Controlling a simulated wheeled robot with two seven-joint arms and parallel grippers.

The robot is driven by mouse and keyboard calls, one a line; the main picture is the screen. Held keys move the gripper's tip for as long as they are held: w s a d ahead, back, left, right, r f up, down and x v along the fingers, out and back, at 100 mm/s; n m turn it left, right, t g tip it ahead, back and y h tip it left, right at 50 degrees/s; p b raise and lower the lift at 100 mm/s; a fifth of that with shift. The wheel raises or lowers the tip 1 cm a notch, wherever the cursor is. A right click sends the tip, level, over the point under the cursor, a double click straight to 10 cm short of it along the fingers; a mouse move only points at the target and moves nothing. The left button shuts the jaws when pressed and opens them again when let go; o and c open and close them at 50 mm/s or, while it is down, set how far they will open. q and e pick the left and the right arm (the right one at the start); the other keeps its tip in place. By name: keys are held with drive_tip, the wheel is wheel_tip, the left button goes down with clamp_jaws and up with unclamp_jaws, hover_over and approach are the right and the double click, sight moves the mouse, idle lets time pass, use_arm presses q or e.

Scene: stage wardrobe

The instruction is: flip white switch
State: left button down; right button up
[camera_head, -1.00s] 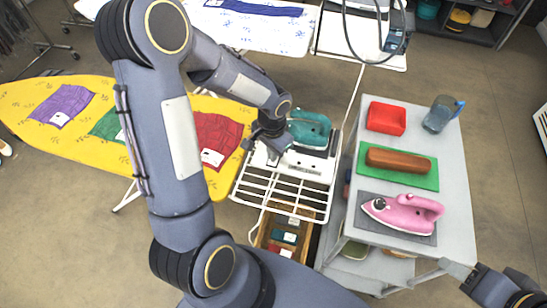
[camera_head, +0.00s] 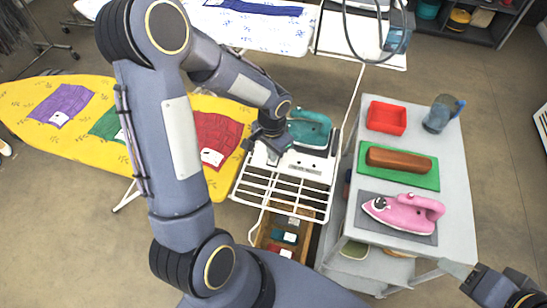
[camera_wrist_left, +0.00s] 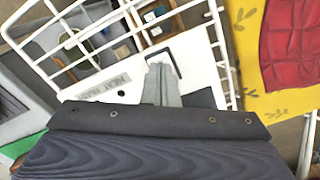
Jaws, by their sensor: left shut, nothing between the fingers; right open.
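A teal iron (camera_head: 310,128) rests on a white iron station (camera_head: 308,160) beside the yellow ironing board. My left gripper (camera_head: 272,157) is at the left part of the station's front panel, its fingers closed and empty. In the left wrist view the closed fingertips (camera_wrist_left: 161,70) point at the white panel (camera_wrist_left: 195,50). A small white switch (camera_wrist_left: 164,57) with a dark surround is at the fingertips and partly hidden by them. I cannot tell whether they touch it or which way it is tipped. My right gripper (camera_head: 460,271) is open and empty at the lower right.
A white wire rack (camera_head: 285,192) extends in front of the station, above a wooden drawer (camera_head: 290,232). The yellow board (camera_head: 75,125) lies left.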

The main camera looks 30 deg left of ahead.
use_arm(q)
drive_tip(key=shift+f+b, duration=0.65)
drive_tip(key=shift+f, duration=0.1)
idle(0.3)
drive_tip(key=shift+r+p, duration=2.65)
drive_tip(key=shift+r, duration=0.9)
drive_tip(key=s+d+r+n+t+h, duration=0.2)
drive_tip(key=s+r, duration=0.6)
drive_tip(key=s+d+r+n+t+h, duration=0.1)
drive_tip(key=s+d+r+n+t, duration=0.1)
drive_tip(key=s+r, duration=0.6)
drive_tip(key=shift+s+d+n+t+h, duration=0.15)
drive_tip(key=shift+s+n+t+h, duration=0.3)
drive_tip(key=shift+t, duration=0.35)
